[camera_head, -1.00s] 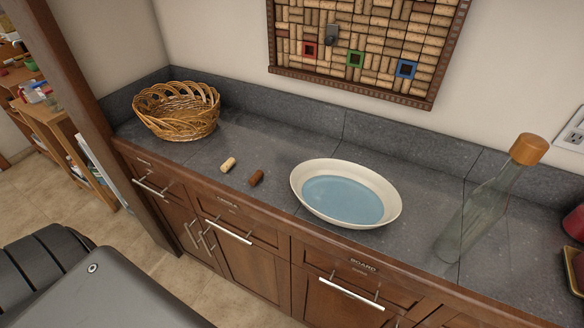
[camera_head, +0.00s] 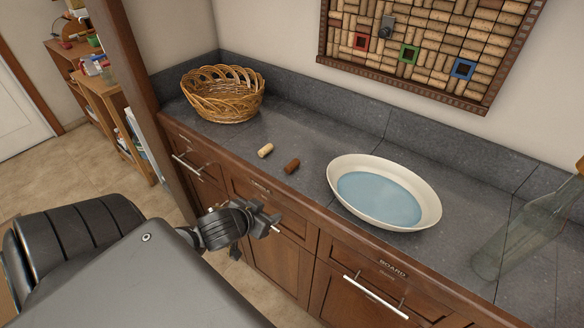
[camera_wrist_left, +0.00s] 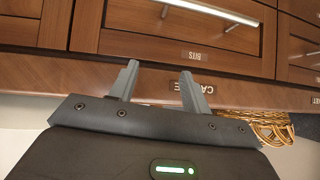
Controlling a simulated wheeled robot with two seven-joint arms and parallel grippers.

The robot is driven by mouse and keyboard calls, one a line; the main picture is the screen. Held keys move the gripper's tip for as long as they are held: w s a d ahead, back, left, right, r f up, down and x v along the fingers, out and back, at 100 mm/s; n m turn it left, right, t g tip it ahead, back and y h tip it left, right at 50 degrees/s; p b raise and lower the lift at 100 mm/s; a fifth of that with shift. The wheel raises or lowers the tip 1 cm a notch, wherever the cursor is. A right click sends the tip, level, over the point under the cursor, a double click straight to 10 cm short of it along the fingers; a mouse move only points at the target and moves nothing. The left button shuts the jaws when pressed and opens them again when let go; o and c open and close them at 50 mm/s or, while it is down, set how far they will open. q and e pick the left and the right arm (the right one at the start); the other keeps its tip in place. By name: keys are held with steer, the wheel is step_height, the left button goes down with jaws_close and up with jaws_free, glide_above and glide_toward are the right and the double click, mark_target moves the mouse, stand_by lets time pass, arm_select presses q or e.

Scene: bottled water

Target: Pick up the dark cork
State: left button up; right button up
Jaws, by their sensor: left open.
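The dark cork (camera_head: 292,166) lies on the grey countertop in the head view, near its front edge. A light cork (camera_head: 265,150) lies just to its left. My left gripper (camera_head: 272,222) is in front of the cabinet doors, below and to the left of the dark cork and apart from it. In the left wrist view the left gripper (camera_wrist_left: 158,82) shows two spread fingers with nothing between them, facing the drawer fronts. Neither cork shows in the wrist view. My right gripper is not in view.
A wicker basket (camera_head: 222,94) stands at the back left of the counter (camera_head: 310,127). Drawer handles (camera_head: 375,296) stick out below the counter edge.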

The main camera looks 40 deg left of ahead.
mark_target(289, 166)
arm_select(q)
steer(key=w+a+r+t+h, duration=0.1)
steer(key=w+a+r+t, duration=0.2)
steer(key=r, duration=0.7)
steer(key=x, duration=0.4)
steer(key=d+b+x, duration=0.1)
steer(key=x, duration=0.1)
steer(key=shift+w+r, duration=0.15)
steer(key=shift+w, duration=0.25)
steer(key=shift+b+x, duration=0.45)
steer(key=shift+x, duration=2.2)
steer(key=shift+s+a, duration=0.1)
steer(key=shift+a, duration=0.1)
steer(key=shift+c, duration=0.2)
jaws_close()
